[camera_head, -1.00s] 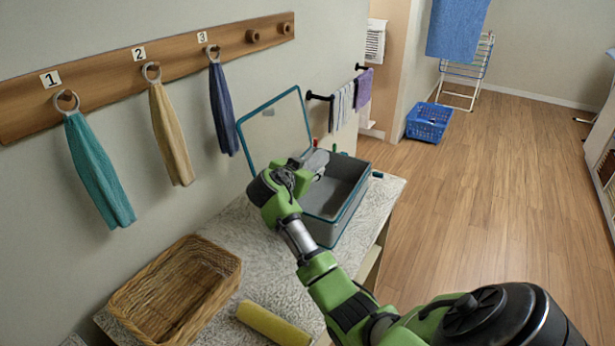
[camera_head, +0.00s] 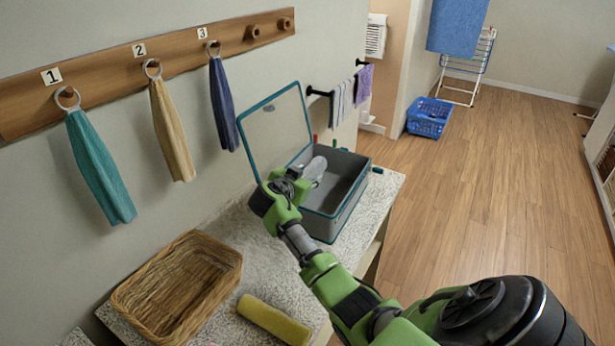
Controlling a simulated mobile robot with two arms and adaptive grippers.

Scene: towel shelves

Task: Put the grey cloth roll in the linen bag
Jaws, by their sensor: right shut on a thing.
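The grey cloth roll (camera_head: 315,168) is held in my right gripper (camera_head: 300,178), which is shut on it. The roll's free end points up and to the right, over the left part of the linen bag. The linen bag (camera_head: 342,214) is a grey box-shaped bag with teal trim on the counter, its lid (camera_head: 274,128) raised open against the wall side. The gripper hides part of the roll and the bag's left rim. I cannot tell whether the roll touches the bag. My left gripper is not in view.
A wicker basket (camera_head: 225,262) and a yellow roll (camera_head: 274,320) are on the counter (camera_head: 262,262) to the left and front. Teal, beige and navy towels hang from numbered pegs on the wall. A blue crate (camera_head: 428,118) stands on the floor beyond.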

